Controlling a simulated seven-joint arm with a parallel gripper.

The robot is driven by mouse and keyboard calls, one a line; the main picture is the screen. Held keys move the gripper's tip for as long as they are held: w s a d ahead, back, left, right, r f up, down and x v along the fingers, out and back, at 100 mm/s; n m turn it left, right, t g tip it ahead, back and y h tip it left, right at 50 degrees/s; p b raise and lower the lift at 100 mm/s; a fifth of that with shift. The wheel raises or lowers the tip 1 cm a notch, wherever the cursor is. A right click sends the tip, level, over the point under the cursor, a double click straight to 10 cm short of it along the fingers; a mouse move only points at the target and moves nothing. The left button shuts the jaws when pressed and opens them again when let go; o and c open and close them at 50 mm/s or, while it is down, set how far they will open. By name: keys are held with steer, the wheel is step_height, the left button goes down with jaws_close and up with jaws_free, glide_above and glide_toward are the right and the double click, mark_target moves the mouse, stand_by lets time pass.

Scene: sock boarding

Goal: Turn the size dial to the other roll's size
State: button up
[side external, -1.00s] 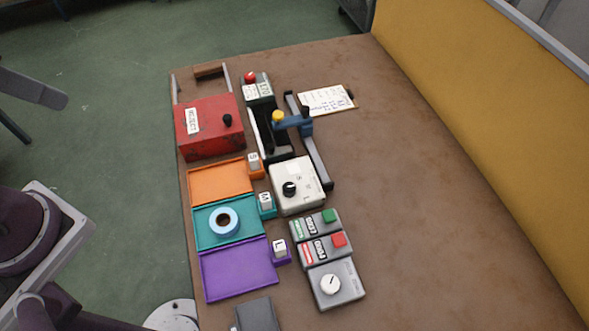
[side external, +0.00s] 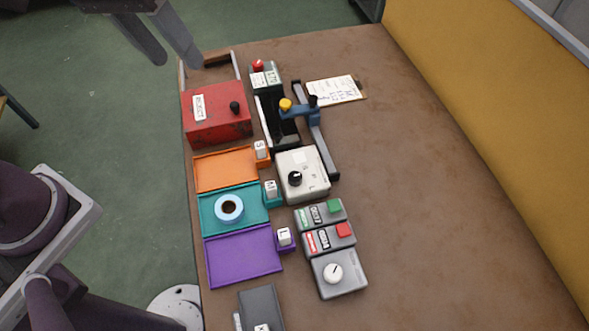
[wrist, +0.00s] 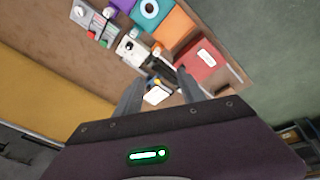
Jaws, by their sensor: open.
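A white box (side external: 303,186) with a black knob (side external: 295,178) stands mid-table. It has small marks around the knob, too small to read. A grey box (side external: 340,285) with a white knob (side external: 333,273) stands nearer the front. A light-blue roll (side external: 229,208) lies in the teal tray (side external: 258,215); no second roll is clear. The orange tray (side external: 225,170) and purple tray (side external: 243,258) look empty. My gripper (side external: 178,62) is open and empty at the upper left, by the table's far-left corner, away from both dials. In the wrist view the white box (wrist: 131,49) appears beyond my fingers.
A red box (side external: 215,115) stands at the far left. Beside it is a black fixture with a blue arm (side external: 300,112) and yellow knob. A clipboard (side external: 333,90) lies behind. The table's right side is clear.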

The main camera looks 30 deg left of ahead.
steer(key=w+d+f+g, duration=0.1)
steer(key=w+d+f, duration=0.3)
steer(key=d+f, duration=0.1)
steer(key=n+g+y, duration=0.2)
glide_above(295, 176)
step_height(295, 176, down, 15)
steer(key=shift+f, duration=0.2)
step_height(295, 176, down, 6)
steer(key=shift+f, duration=0.15)
steer(key=shift+c, duration=0.2)
jaws_close()
